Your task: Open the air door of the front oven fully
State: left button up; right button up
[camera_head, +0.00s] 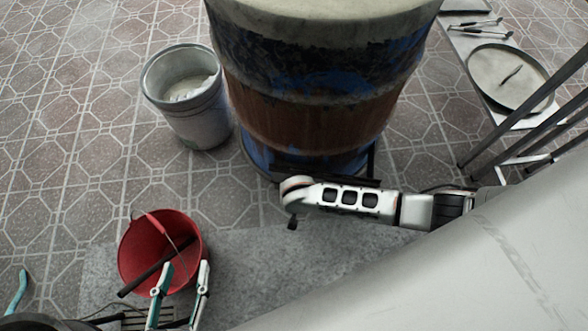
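The oven, a large barrel (312,120) with a pale top and worn blue and rust-brown sides, stands upright at the upper middle. A dark piece (372,159) sticks out low on its right side; I cannot tell whether it is the air door or how far it stands open. My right arm reaches in from the right, its slotted white section just in front of the barrel's base. My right gripper (292,221) shows only as a small dark tip, its fingers not clear. My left gripper (184,267) is at the lower left, fingers apart and empty, in front of the red bucket.
A red bucket (137,250) with tools stands on a grey slab (262,280). A metal bucket (198,122) stands left of the barrel. Metal legs (515,133) and a low bench with a round lid (490,78) are at the right. Tiled floor at left is mostly clear.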

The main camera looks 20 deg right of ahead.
jog(key=x, duration=0.1)
jog(key=b+x, duration=0.1)
jog(key=x, duration=0.1)
jog(key=shift+s+f, duration=0.25)
jog(key=shift+f, duration=0.05)
jog(key=shift+w, duration=0.35)
pick_arm(q)
jog(key=shift+w+d+r+n+t, duration=0.15)
jog(key=shift+d+r+n, duration=0.1)
jog(key=shift+d, duration=0.2)
jog(key=shift+w+d+r+n+t, duration=0.15)
jog(key=shift+d+r+n, duration=0.1)
jog(key=shift+d, duration=0.2)
pick_arm(e)
grip_shut()
